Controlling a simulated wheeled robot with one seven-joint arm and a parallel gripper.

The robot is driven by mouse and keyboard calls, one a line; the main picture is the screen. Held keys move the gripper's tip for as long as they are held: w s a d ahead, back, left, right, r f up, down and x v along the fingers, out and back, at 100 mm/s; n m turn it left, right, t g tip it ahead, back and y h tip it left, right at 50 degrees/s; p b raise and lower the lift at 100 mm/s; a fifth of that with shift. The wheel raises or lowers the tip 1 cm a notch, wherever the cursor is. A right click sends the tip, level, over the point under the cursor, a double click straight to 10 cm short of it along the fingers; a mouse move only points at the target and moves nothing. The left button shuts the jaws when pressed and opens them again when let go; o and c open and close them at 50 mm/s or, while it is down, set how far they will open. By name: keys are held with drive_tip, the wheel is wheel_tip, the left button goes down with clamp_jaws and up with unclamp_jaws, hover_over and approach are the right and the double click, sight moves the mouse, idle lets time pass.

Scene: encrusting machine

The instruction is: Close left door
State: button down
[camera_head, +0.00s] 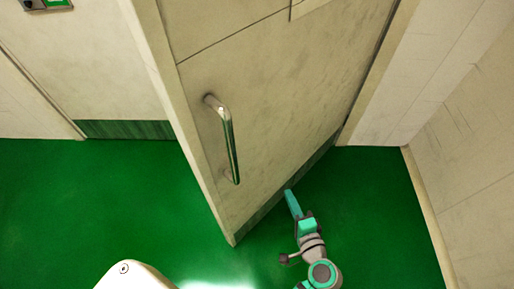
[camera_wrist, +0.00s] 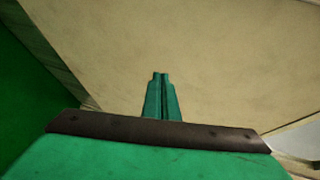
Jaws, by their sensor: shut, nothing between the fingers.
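The door (camera_head: 270,100) is a large beige panel standing ajar, its free edge swung toward me over the green floor. A vertical metal bar handle (camera_head: 226,140) is on its face near the free edge. My gripper (camera_head: 289,194) is shut and empty, low beside the door's lower right part, on the handle side. In the wrist view my closed teal fingers (camera_wrist: 160,78) point at the beige door face (camera_wrist: 220,60). I cannot tell whether the fingertips touch the door.
The green floor (camera_head: 80,200) is clear at left. A beige wall (camera_head: 470,150) with a pale baseboard stands at the right.

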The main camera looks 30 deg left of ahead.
wheel_tip(320, 180, up, 7)
drive_tip(key=w+a+n+g+y, duration=0.1)
drive_tip(key=w+n+g+y, duration=0.1)
drive_tip(key=y, duration=0.1)
drive_tip(key=n+g+y, duration=0.3)
drive_tip(key=n+g, duration=0.1)
approach(249, 142)
drive_tip(key=shift+g, duration=0.3)
drive_tip(key=a, duration=0.2)
drive_tip(key=w+a, duration=0.1)
drive_tip(key=a, duration=0.3)
drive_tip(key=shift+w+a+f, duration=0.1)
drive_tip(key=shift+w+f, duration=0.1)
drive_tip(key=shift+w, duration=0.15)
